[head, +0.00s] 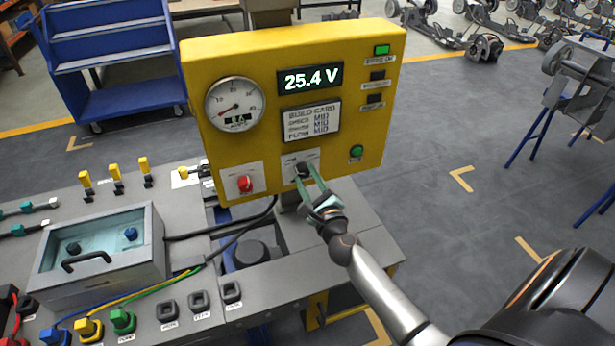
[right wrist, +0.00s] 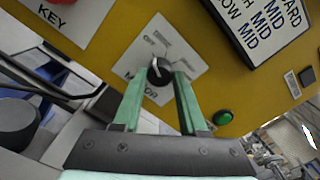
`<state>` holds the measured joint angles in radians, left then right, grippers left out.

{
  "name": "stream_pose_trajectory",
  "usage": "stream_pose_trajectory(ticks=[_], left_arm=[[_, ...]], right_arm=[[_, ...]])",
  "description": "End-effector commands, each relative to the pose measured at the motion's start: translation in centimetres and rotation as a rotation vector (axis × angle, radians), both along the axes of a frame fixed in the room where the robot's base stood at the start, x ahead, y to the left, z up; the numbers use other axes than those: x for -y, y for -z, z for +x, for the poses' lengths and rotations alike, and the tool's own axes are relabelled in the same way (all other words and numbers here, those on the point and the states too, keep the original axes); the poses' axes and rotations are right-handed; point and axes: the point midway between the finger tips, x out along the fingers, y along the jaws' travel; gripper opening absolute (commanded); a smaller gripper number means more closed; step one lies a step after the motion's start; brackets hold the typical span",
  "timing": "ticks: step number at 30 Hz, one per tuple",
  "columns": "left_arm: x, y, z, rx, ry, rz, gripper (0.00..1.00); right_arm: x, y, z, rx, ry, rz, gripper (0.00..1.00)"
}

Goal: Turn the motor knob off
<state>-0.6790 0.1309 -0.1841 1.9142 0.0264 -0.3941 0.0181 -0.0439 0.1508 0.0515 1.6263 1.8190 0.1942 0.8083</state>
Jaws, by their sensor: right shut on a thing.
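The motor knob (head: 301,169) is a small black knob on a white label plate, low on the front of the yellow control panel (head: 365,75). In the right wrist view the knob (right wrist: 158,71) sits between the green fingers of my right gripper (right wrist: 160,80). Printed position marks show above the knob, and the word below is partly hidden by a finger. A pale pointer line shows on the knob, but its exact setting is hard to read. In the head view my right gripper (head: 309,178) is shut on the knob. My left gripper is not in view.
A red key switch (head: 245,183) sits left of the knob and a green button (head: 356,151) to its right. Above are a round gauge (head: 235,104), a display (head: 310,78) reading 25.4 V and a build card (head: 311,121). A grey bench (head: 190,230) with several connectors lies lower left.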

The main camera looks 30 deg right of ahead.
Motion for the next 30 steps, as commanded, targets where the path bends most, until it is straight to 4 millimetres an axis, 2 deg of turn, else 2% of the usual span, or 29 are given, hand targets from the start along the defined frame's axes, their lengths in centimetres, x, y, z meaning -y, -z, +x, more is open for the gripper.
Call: stream_pose_trajectory(ticks=[16, 17, 24, 30], left_arm=[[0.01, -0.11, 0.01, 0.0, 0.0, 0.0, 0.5], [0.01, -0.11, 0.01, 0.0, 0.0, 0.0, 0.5], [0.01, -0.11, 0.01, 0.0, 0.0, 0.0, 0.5], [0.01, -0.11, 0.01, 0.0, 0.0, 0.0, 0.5]], right_arm=[[-0.03, 0.1, -0.01, -0.008, 0.0, -0.027, 0.0], [-0.03, 0.1, -0.01, -0.008, 0.0, -0.027, 0.45], [-0.02, 0.06, -0.01, -0.007, 0.0, -0.024, 0.71], [-0.01, 0.03, -0.01, -0.006, 0.0, -0.023, 0.71]])
